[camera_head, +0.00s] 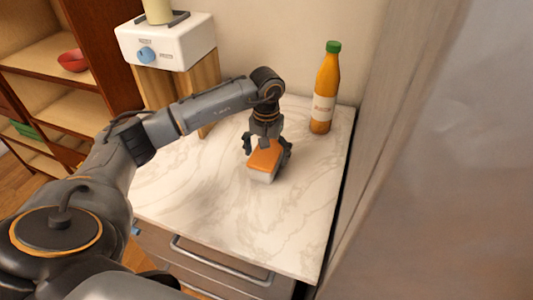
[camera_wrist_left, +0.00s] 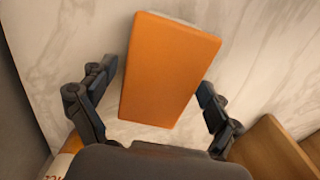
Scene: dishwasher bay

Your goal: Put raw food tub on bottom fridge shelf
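The food tub (camera_head: 264,160) has an orange lid and a pale body and sits on the marble counter. My left gripper (camera_head: 267,147) is above the tub, pointing down, with its fingers on either side of it. In the left wrist view the tub's orange lid (camera_wrist_left: 168,70) lies between the spread fingers of the left gripper (camera_wrist_left: 154,97), with gaps visible on both sides. The fingers look open and not closed on it. My right gripper is not in view. No fridge shelf can be made out.
An orange bottle (camera_head: 324,90) with a green cap stands at the back right of the counter (camera_head: 220,215). A white appliance (camera_head: 168,45) on a wooden block stands at the back left. A grey upright panel (camera_head: 430,150) borders the counter's right side.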

